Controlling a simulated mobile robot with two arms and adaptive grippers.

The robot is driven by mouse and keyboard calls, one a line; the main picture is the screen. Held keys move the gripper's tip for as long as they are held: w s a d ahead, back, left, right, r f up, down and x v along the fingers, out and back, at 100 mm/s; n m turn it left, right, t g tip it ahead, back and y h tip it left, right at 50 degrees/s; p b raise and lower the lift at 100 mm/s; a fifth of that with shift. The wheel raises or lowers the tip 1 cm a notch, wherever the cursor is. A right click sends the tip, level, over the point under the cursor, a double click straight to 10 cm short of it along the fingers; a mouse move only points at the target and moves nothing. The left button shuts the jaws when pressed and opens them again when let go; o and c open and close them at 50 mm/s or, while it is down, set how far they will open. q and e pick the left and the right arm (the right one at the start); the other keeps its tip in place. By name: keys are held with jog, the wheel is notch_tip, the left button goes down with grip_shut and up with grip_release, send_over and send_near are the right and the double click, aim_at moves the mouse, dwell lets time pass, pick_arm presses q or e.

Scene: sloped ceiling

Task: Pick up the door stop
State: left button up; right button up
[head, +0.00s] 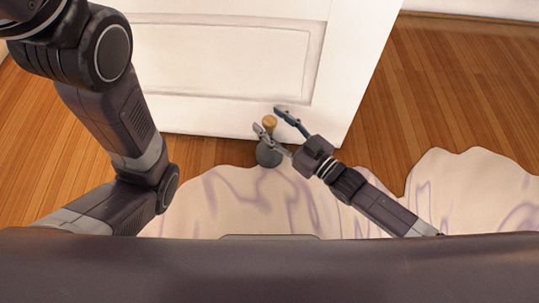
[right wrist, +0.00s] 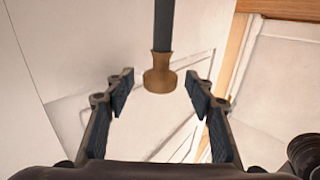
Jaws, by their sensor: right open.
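The door stop has a dark grey base (head: 268,156) on the floor in front of the white door and a wooden knob (head: 269,122) at its top. In the right wrist view its wooden knob (right wrist: 160,76) and dark stem show, with the knob between the two fingers. My right gripper (head: 268,119) is open, with one finger on each side of the door stop's upper part. No clear contact shows, and a finger partly hides the stem in the head view. My left arm shows at the left, but its gripper is out of view.
A white panelled door (head: 240,60) stands right behind the door stop. A pale wavy-edged rug (head: 300,205) lies in front, close to the base. Wooden floor (head: 460,90) is clear at the right.

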jog(key=shift+w+a, duration=0.3)
grip_shut()
dwell(0.3)
jog(key=shift+r, duration=0.3)
